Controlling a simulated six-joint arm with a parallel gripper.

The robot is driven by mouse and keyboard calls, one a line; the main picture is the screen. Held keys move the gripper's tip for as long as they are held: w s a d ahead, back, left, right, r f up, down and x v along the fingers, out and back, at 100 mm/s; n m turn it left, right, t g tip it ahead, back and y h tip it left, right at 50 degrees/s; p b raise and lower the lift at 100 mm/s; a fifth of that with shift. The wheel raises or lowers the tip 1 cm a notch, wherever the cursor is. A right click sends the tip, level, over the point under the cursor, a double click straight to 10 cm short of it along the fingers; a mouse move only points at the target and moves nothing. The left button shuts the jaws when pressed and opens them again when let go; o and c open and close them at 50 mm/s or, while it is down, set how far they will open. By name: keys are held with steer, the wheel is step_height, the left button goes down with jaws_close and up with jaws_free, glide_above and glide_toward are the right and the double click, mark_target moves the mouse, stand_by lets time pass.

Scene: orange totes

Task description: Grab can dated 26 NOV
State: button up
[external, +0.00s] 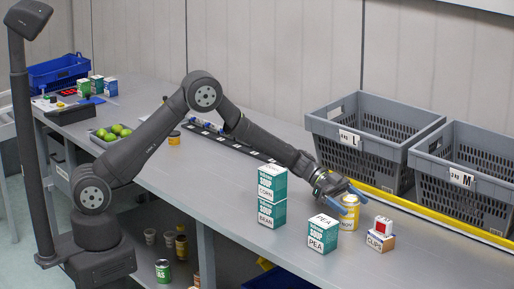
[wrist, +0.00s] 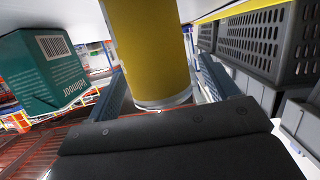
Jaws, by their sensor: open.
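A yellow can (external: 349,212) stands upright on the grey bench, with "NOV" partly readable on its label; the day number is too small to tell. My gripper (external: 343,196) is at the can with its blue fingers apart. In the wrist view the yellow can (wrist: 150,48) fills the space between the two open fingers (wrist: 165,88). There is a visible gap on at least the right side. I cannot tell whether the left finger touches it. Part of the can is hidden by the fingers in the external view.
A PEA soup box (external: 322,236) stands close left of the can, and stacked CORN (external: 271,184) and BEAN (external: 271,213) boxes stand behind it. A CLIPS box (external: 380,241) with a small red-white box (external: 383,225) is close right. Grey totes L (external: 349,139) and M (external: 461,179) line the back.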

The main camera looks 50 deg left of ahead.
steer(key=c, duration=1.3)
steer(key=shift+r, duration=0.15)
